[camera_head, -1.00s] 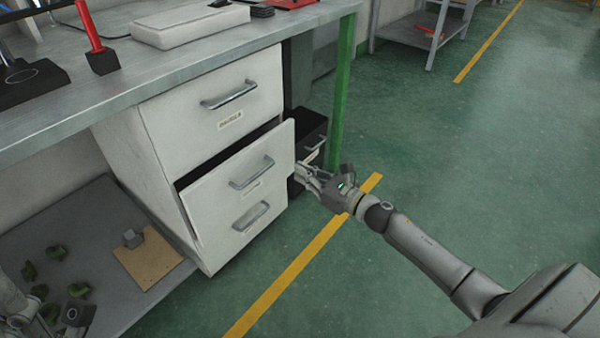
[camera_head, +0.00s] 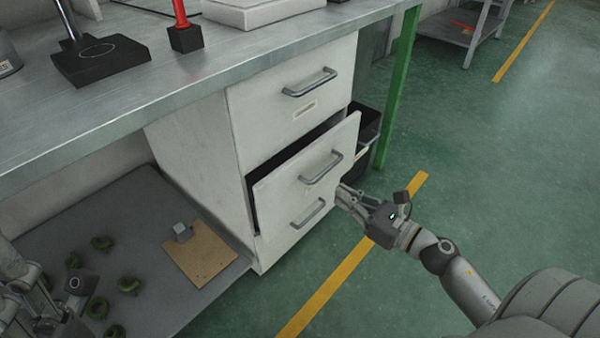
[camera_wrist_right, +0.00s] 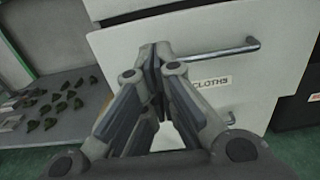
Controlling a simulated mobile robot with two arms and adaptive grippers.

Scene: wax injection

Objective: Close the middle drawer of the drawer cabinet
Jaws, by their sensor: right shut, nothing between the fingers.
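The white drawer cabinet (camera_head: 190,150) stands under the workbench. Its middle drawer (camera_head: 285,192) is partly open, with a dark gap above its front. The middle drawer's handle (camera_head: 321,168) is a grey bar. My right gripper (camera_head: 342,194) is shut and empty, at the right edge of the middle drawer's front, below handle height. In the right wrist view its fingertips (camera_wrist_right: 158,60) are together before a white drawer front (camera_wrist_right: 205,85) labelled CLOTHS, left of its handle (camera_wrist_right: 225,50). I cannot tell if they touch it. My left gripper (camera_head: 40,300) is low at the left, its fingers unclear.
The top drawer (camera_head: 300,95) and bottom drawer (camera_head: 290,235) look shut. A low shelf (camera_head: 130,210) holds several green pieces and a brown board (camera_head: 200,257).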

